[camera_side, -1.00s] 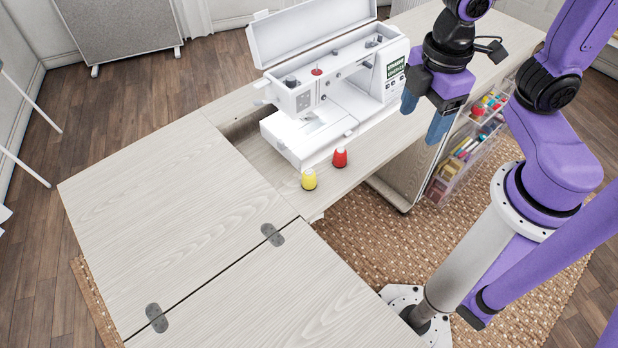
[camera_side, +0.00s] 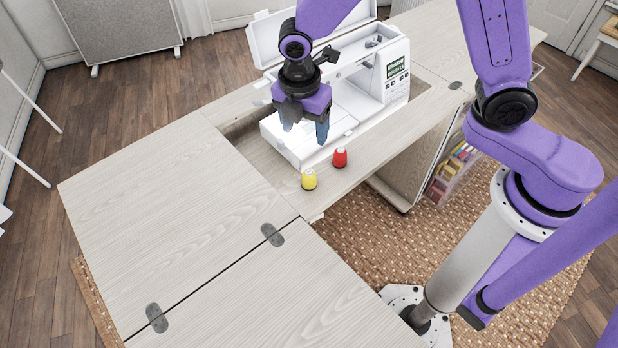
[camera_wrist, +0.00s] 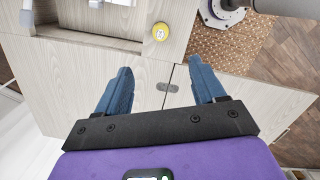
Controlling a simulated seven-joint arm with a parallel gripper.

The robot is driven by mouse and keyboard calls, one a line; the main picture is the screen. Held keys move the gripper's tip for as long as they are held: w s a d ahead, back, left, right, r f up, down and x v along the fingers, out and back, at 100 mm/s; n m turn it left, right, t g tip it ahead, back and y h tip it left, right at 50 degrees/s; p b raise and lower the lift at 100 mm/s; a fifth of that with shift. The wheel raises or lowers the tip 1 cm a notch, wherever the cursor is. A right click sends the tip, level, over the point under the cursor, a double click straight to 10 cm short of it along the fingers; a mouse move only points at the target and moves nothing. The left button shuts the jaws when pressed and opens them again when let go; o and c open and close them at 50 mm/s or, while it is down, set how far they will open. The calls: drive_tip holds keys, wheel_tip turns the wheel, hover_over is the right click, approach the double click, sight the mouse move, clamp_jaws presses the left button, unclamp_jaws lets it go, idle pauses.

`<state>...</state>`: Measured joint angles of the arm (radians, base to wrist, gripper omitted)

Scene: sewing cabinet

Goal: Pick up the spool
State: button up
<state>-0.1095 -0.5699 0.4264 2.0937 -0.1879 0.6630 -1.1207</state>
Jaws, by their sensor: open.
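Two spools stand upright on the front strip of the cabinet top, before the sewing machine. The yellow spool (camera_side: 309,180) is on the left and nearer the camera. The red spool (camera_side: 340,158) is just to its right and behind. My gripper (camera_side: 305,134) is open and empty, with blue fingers pointing down, in front of the machine's left part and apart from both spools. In the wrist view the yellow spool (camera_wrist: 160,32) shows at the top, beyond the open fingers of my gripper (camera_wrist: 160,70). I cannot make out the red spool there.
The white sewing machine (camera_side: 397,75) with its raised lid stands in a recess behind the spools, partly hidden by my arm. The wooden cabinet top (camera_side: 170,190) is bare to the left. A clear drawer unit (camera_side: 450,172) with coloured items stands below right.

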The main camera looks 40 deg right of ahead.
drive_tip(key=f, duration=0.1)
hover_over(309, 175)
drive_tip(key=f, duration=1)
drive_tip(key=shift+w+f, duration=0.1)
drive_tip(key=shift+w, duration=0.3)
drive_tip(key=shift+d+f, duration=0.2)
drive_tip(key=shift+f, duration=1.4)
drive_tip(key=shift+d+f, duration=0.15)
drive_tip(key=shift+f, duration=1.4)
drive_tip(key=c, duration=1.1)
